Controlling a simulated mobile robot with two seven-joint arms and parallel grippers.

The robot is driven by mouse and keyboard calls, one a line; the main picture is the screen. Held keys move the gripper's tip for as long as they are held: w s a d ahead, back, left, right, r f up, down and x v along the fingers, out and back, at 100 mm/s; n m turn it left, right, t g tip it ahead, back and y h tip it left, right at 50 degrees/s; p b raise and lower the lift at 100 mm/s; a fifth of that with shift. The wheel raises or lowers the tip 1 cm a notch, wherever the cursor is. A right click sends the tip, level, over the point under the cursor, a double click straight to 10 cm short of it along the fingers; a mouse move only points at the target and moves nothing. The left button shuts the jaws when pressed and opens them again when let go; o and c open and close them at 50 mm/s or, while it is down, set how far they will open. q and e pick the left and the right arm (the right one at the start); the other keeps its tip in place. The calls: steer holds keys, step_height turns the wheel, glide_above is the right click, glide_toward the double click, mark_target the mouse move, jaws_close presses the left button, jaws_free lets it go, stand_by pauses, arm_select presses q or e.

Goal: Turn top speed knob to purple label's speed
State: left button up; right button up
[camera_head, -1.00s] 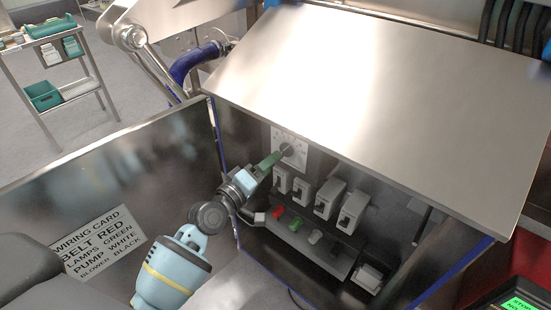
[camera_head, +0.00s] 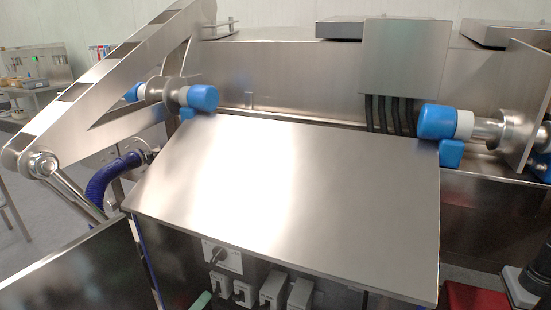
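The speed knob (camera_head: 217,257) is a small dark knob on a white dial plate (camera_head: 235,262), under the front edge of the cabinet's sloped steel lid. The dial's markings are too small to read, and I cannot make out a purple label. Only a green fingertip of my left gripper (camera_head: 201,300) shows at the bottom edge. It is below and left of the knob and looks apart from it. The rest of that gripper is out of frame, so its opening is hidden. My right gripper is not in view.
The sloped steel lid (camera_head: 290,205) overhangs the dial. Several grey switch blocks (camera_head: 272,290) stand right of and below it. An open dark door panel (camera_head: 75,270) is at the left. Blue-capped rollers (camera_head: 437,122) sit behind the lid.

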arm_select(q)
steer(key=s+f+m+g+y+p, duration=0.1)
steer(key=s+f+m+g, duration=0.1)
steer(key=s, duration=0.9)
steer(key=s+f+m+g+y+p, duration=0.1)
steer(key=s+f+m+g+p, duration=0.1)
steer(key=s+f+m, duration=0.2)
steer(key=s+f+m+g+y+p, duration=0.1)
steer(key=s+f, duration=0.6)
steer(key=s, duration=1.3)
steer(key=m+g+p, duration=0.1)
steer(key=m+g, duration=0.1)
steer(key=shift+s+f+m, duration=0.2)
steer(key=shift+f+m, duration=0.15)
steer(key=shift+m, duration=0.05)
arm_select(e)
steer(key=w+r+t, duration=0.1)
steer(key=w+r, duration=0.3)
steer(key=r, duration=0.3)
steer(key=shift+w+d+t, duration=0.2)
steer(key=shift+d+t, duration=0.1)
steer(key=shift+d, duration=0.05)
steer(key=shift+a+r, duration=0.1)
